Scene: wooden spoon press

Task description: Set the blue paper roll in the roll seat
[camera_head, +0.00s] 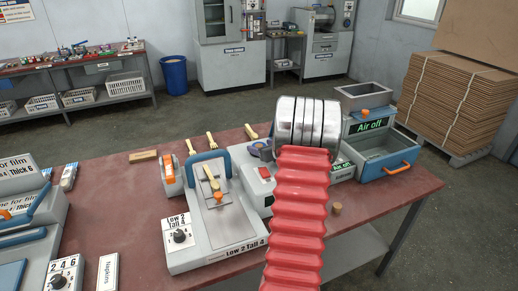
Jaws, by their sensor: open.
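My red ribbed arm rises at the centre front and covers part of the table. My gripper's fingers do not show.
The grey press (222,228) with a blue handle stands on the red-brown table (135,200). Several light wooden utensils lie behind it. A grey unit reading "Air off" (368,126) and an open drawer (385,165) are at right. More machines crowd the left edge.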

